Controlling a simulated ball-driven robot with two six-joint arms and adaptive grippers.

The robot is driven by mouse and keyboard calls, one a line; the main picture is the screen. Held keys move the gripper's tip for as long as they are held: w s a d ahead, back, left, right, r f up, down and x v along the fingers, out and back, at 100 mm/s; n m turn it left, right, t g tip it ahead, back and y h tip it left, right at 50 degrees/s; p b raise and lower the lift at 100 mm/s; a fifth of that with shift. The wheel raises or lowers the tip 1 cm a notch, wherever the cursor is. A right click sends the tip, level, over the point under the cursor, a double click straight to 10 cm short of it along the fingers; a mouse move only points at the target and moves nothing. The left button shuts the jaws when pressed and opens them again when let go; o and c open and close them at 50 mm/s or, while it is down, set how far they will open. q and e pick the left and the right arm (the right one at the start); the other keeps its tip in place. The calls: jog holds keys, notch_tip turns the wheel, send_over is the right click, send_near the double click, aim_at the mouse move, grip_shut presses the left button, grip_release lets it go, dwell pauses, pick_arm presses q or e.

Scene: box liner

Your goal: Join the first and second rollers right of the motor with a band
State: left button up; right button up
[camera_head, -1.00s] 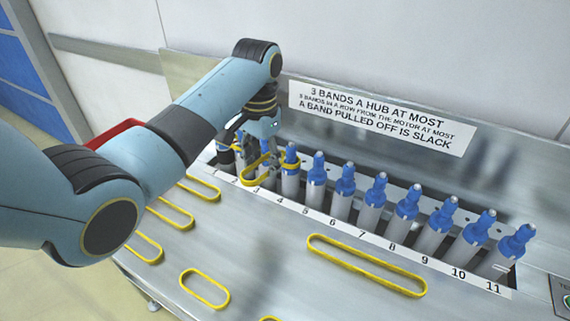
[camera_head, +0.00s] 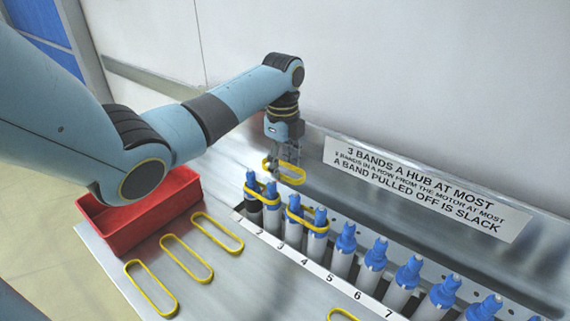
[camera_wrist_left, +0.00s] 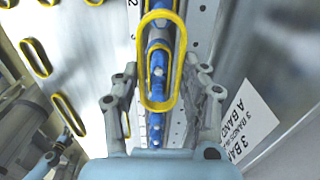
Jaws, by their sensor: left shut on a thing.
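In the left wrist view the held band (camera_wrist_left: 143,62) hangs as a long loop over the row. The dark-bodied motor (camera_head: 253,206) stands at the row's left end. The first roller (camera_head: 271,216) and second roller (camera_head: 293,232) stand to its right, blue-topped and upright. A yellow band (camera_head: 262,197) is around the motor and the first roller. Another band (camera_head: 306,222) spans the second and third rollers.
Several loose yellow bands (camera_head: 187,258) lie on the metal table at the left, near a red bin (camera_head: 135,232). More rollers (camera_head: 373,262) continue to the right. A sign (camera_head: 425,188) is on the back panel behind the row.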

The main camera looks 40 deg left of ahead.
pick_arm(q)
notch_tip(320, 180, down, 4)
jog(key=b, duration=0.4)
jog(key=shift+f, duration=0.15)
notch_tip(320, 180, down, 4)
jog(key=shift+f+b, duration=0.15)
jog(key=shift+b, duration=1.05)
jog(key=o, duration=1)
jog(key=shift+c, duration=0.2)
